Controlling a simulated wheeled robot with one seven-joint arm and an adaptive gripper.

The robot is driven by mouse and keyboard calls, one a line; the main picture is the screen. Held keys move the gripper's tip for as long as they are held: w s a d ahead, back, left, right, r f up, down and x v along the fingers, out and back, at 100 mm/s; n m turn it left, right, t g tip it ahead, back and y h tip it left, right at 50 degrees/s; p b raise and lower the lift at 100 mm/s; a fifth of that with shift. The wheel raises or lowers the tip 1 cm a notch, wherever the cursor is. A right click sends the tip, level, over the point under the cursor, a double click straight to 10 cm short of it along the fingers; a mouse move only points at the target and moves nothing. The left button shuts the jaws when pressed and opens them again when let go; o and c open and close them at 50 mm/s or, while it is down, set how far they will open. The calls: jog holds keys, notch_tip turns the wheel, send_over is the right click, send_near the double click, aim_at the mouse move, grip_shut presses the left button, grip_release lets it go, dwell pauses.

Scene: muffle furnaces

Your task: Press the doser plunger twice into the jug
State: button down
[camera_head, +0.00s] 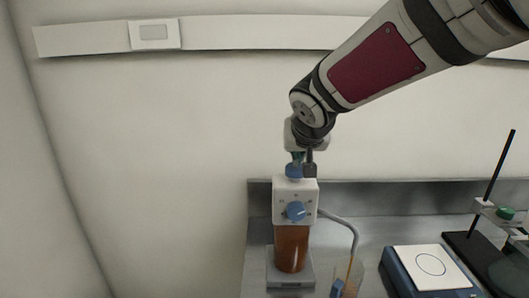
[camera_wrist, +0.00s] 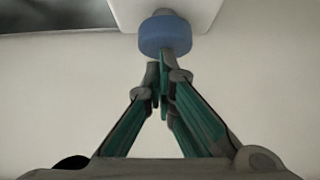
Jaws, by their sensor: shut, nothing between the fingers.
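My gripper (camera_head: 299,160) points down right over the plunger, shut and empty. In the wrist view its fingertips (camera_wrist: 161,76) meet just at the plunger; I cannot tell whether they touch it. A curved tube (camera_head: 346,226) runs right from the doser. An orange streak shows below its end, over the jug (camera_head: 350,286), which the lower edge cuts off.
The doser stands on a light grey base (camera_head: 290,281). A blue and white plate device (camera_head: 430,267) with a ring mark sits to the right. A dark stand rod (camera_head: 493,178) with a green-knobbed clamp is at far right.

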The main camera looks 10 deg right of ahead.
jog(key=shift+f, duration=0.6)
jog(key=shift+b, duration=0.3)
jog(key=shift+s+f, duration=0.1)
jog(key=shift+f, duration=0.05)
notch_tip(320, 180, up, 5)
jog(key=p, duration=0.3)
jog(key=shift+s+f, duration=0.1)
jog(key=shift+s, duration=0.05)
jog(key=v, duration=0.9)
jog(key=shift+s, duration=0.2)
